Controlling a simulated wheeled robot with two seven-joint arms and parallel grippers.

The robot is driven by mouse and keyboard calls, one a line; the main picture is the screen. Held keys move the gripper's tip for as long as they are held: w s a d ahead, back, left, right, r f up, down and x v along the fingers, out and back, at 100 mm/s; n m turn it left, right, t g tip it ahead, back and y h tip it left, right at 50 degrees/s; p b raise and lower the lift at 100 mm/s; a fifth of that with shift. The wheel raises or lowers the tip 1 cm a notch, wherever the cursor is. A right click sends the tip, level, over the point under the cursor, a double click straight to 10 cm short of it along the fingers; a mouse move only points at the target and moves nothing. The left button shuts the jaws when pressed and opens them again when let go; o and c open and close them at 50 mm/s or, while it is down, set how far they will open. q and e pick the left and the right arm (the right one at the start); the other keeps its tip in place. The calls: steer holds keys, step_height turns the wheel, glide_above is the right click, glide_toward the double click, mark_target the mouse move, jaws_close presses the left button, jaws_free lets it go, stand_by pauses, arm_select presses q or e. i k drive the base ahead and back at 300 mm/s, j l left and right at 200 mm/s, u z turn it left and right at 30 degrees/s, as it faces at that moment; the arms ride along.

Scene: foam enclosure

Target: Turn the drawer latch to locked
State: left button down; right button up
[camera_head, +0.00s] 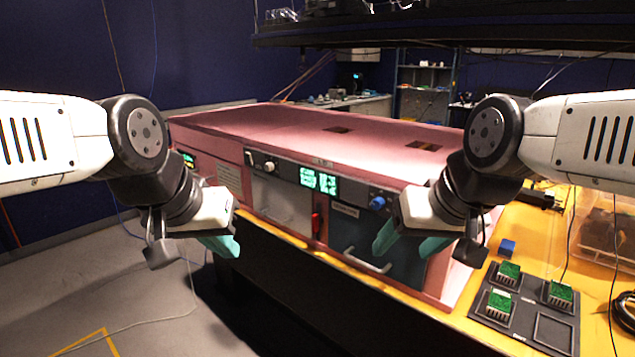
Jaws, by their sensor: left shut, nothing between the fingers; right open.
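The pink enclosure (300,131) stands on the yellow table. A dark blue-grey drawer front (350,232) with a pale bar handle (366,262) is at its right; the drawer looks shut. A blue knob (377,203) sits on the strip above the drawer, and a red lever-like part (316,225) stands upright left of it. I cannot tell which is the latch. My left gripper (222,245) is shut and empty, left of the enclosure front. My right gripper (410,243) is open and empty, in front of the drawer's right part, hiding some of it.
Green displays (320,181) and a pale door panel (281,203) are on the enclosure front. A black tray (532,328) with green circuit boards and a blue block (507,247) lie on the yellow table (480,338) at right. Grey floor is open at left.

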mark_target(316, 217)
steer(key=l+u, duration=0.25)
steer(key=u, duration=0.25)
steer(key=k+l+u, duration=0.1)
steer(key=u, duration=0.4)
steer(key=k+l+u, duration=0.15)
steer(key=u, duration=0.35)
steer(key=l, duration=0.1)
